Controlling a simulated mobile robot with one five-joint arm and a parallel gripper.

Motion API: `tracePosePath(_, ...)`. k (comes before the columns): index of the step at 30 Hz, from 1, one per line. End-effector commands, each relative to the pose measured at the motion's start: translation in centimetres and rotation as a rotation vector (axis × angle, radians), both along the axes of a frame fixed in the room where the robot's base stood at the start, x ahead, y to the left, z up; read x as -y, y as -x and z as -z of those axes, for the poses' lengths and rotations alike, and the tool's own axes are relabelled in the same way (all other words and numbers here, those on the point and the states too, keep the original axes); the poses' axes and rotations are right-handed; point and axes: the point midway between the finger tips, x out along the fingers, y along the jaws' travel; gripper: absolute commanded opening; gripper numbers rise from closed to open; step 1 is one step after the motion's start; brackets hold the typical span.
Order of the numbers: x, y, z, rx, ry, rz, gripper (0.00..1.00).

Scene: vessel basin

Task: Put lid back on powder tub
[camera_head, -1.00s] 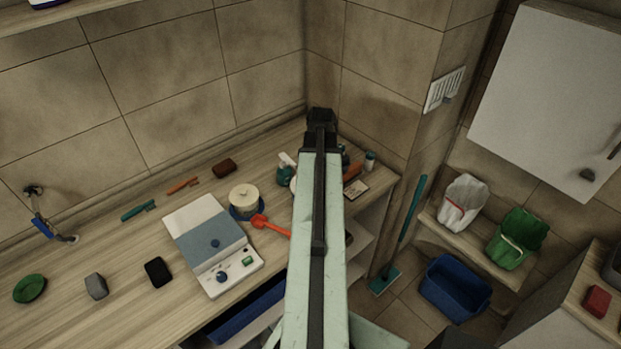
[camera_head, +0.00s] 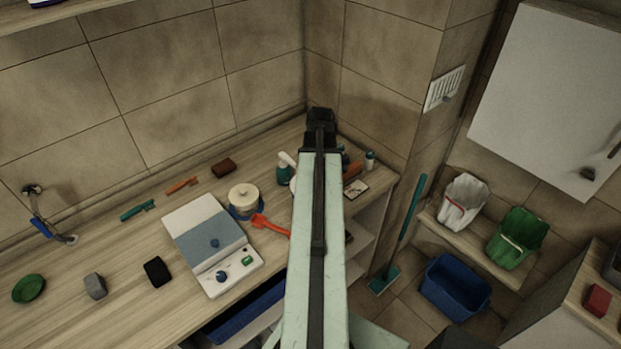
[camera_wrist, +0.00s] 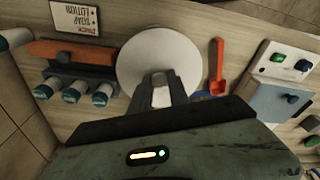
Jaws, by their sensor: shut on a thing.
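The powder tub (camera_head: 245,203) stands on the counter in the head view, with a cream top and a blue band. In the wrist view my gripper (camera_wrist: 160,92) is shut on the pale round lid (camera_wrist: 158,55), near its lower edge. The lid looks flat and large, close to the camera. A bit of blue (camera_wrist: 201,95) beside it seems to be part of the tub; the rest is hidden behind my gripper. I cannot tell the lid's height above the counter.
A red scoop (camera_head: 268,226) lies against the tub's near side. A scale (camera_head: 212,245) stands to its left. A green spray bottle (camera_head: 285,172) is right of the tub. A sign card (camera_wrist: 75,18) and an orange-handled tool (camera_wrist: 70,51) with teal-capped bottles lie beyond the lid.

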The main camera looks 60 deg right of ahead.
Motion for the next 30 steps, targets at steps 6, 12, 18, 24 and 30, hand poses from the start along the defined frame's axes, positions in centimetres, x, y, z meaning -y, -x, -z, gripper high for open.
tracePosePath(6, -0.02, -0.02, 0.04, 0.000, 0.000, 0.000, 0.00)
tracePosePath(12, -0.03, -0.03, 0.04, 0.000, 0.000, -0.001, 0.47)
tracePosePath(18, -0.03, -0.05, 0.04, 0.000, 0.000, -0.001, 0.47)
tracePosePath(24, -0.05, -0.06, 0.04, 0.000, 0.000, -0.001, 0.69)
tracePosePath(30, -0.06, -0.08, 0.04, 0.000, 0.000, -0.002, 0.69)
